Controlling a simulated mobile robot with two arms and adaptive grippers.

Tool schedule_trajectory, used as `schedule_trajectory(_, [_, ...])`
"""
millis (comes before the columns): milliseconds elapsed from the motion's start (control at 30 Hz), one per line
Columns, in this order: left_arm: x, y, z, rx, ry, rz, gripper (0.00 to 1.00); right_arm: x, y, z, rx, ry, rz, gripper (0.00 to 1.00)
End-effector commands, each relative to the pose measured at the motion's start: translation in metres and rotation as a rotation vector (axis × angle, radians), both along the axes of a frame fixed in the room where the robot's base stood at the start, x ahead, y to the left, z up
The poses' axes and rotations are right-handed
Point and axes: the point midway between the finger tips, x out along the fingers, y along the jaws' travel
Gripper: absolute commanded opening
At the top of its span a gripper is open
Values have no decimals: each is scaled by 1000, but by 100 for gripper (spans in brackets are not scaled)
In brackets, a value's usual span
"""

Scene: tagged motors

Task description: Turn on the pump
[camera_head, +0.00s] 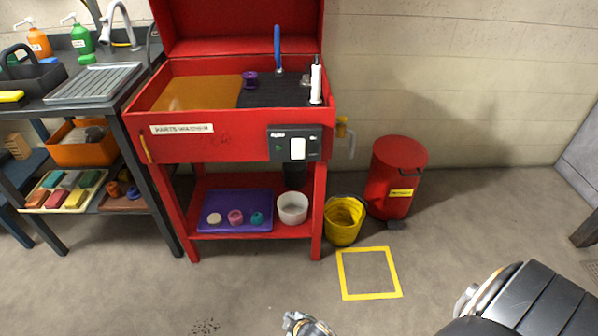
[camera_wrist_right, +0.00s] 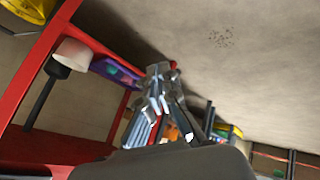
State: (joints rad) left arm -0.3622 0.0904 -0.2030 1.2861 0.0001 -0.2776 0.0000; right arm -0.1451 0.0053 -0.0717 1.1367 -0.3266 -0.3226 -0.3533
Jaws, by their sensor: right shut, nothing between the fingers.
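The red parts washer (camera_head: 230,145) stands against the wall with its lid raised. A black control panel (camera_head: 279,144) with a white rocker switch (camera_head: 297,148) is on its front right. I cannot tell the switch's position for sure. My right gripper (camera_head: 302,324) is at the bottom edge of the head view, well below and in front of the washer, touching nothing. In the right wrist view the gripper (camera_wrist_right: 157,88) is shut and empty, with the washer's red legs and lower shelf to its left. My left gripper is not in view.
A yellow bucket (camera_head: 343,222) and a red bin (camera_head: 395,180) stand right of the washer. A yellow floor square (camera_head: 369,294) lies in front. A sink bench (camera_head: 120,100) is at left. The floor before the washer is clear.

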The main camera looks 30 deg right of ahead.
Motion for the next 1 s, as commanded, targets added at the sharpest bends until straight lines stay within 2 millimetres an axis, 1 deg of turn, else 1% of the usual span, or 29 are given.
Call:
schedule_trajectory(33, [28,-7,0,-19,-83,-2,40,42,-5,6,-60,-93,31,0])
schedule_trajectory(67, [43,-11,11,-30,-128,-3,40,63,-8,20,-101,-140,50,0])
schedule_trajectory(100, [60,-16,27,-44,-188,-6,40,88,-14,39,-159,-200,69,0])
schedule_trajectory(167, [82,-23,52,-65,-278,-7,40,120,-25,71,-252,-289,89,0])
schedule_trajectory(200, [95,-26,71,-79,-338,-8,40,138,-33,94,-317,-345,95,0])
schedule_trajectory(267, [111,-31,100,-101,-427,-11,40,160,-47,130,-420,-424,95,0])
schedule_trajectory(300, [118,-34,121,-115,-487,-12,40,170,-56,154,-490,-471,88,0])
schedule_trajectory(333, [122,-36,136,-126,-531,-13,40,176,-64,173,-543,-505,80,0])
schedule_trajectory(367, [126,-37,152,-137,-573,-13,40,180,-72,191,-595,-535,70,0])
schedule_trajectory(400, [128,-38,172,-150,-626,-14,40,183,-82,214,-662,-570,52,0])
schedule_trajectory(467, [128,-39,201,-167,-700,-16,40,182,-96,245,-756,-611,21,0])
schedule_trajectory(500, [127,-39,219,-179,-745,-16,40,180,-104,264,-812,-634,0,0])
schedule_trajectory(600, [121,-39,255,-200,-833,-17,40,169,-122,302,-925,-667,-52,0])
schedule_trajectory(633, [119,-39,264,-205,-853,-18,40,166,-126,311,-950,-674,-66,0])
schedule_trajectory(700, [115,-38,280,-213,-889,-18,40,159,-133,326,-995,-684,-91,0])
schedule_trajectory(800, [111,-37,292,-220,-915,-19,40,153,-138,339,-1031,-687,-110,0])
schedule_trajectory(900, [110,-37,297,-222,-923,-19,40,152,-139,343,-1040,-689,-116,0])
schedule_trajectory(1000, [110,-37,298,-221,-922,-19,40,152,-139,344,-1038,-689,-114,0])
